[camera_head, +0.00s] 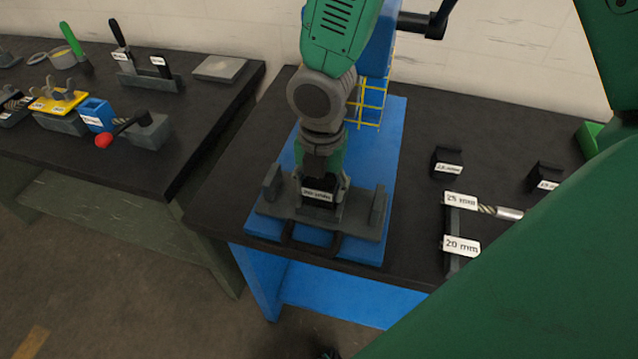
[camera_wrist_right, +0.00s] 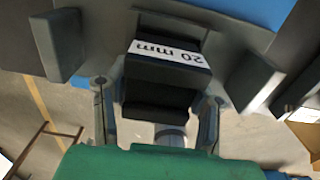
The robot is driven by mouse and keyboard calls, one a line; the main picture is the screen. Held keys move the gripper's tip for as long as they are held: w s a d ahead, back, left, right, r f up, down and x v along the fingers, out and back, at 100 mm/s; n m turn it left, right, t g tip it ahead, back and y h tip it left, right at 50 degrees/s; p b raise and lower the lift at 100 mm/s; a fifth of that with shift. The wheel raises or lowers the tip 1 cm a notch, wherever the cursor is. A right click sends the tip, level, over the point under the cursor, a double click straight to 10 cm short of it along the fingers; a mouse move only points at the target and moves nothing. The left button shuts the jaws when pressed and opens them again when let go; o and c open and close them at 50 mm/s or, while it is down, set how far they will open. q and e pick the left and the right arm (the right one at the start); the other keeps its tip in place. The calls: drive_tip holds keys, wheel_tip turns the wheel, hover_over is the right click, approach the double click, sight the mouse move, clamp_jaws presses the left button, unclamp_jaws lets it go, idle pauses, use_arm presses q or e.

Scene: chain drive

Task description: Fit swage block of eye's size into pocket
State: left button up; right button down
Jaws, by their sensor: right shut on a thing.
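A black swage block with a white label (camera_head: 319,195) is held by my right gripper (camera_head: 322,181); in the right wrist view the block (camera_wrist_right: 160,72) reads "20 mm". The gripper is shut on it, one finger on each side. The block is over the grey holder (camera_head: 350,224), between its two upright end walls, which also show in the right wrist view (camera_wrist_right: 60,45). I cannot tell whether the block is seated in the pocket or just above it. My left gripper is not in view.
The holder is on a blue press base (camera_head: 388,130). To the right are a black block (camera_head: 446,161), another (camera_head: 545,176), a "20 mm" label (camera_head: 461,246) and a cable piece (camera_head: 500,212). The left bench (camera_head: 200,100) carries several tools. A large green body covers the lower right.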

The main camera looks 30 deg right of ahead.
drive_tip(key=shift+d+f, duration=0.25)
drive_tip(key=shift+d, duration=0.1)
drive_tip(key=c, duration=0.6)
unclamp_jaws()
drive_tip(key=shift+c, duration=0.2)
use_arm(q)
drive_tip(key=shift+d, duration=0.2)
use_arm(e)
drive_tip(key=shift+a, duration=0.15)
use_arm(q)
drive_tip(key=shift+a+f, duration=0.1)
use_arm(e)
drive_tip(key=shift+a+r, duration=0.1)
drive_tip(key=shift+r, duration=0.4)
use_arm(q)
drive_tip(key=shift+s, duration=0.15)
use_arm(e)
wheel_tip(320, 180, up, 11)
drive_tip(key=shift+f, duration=0.1)
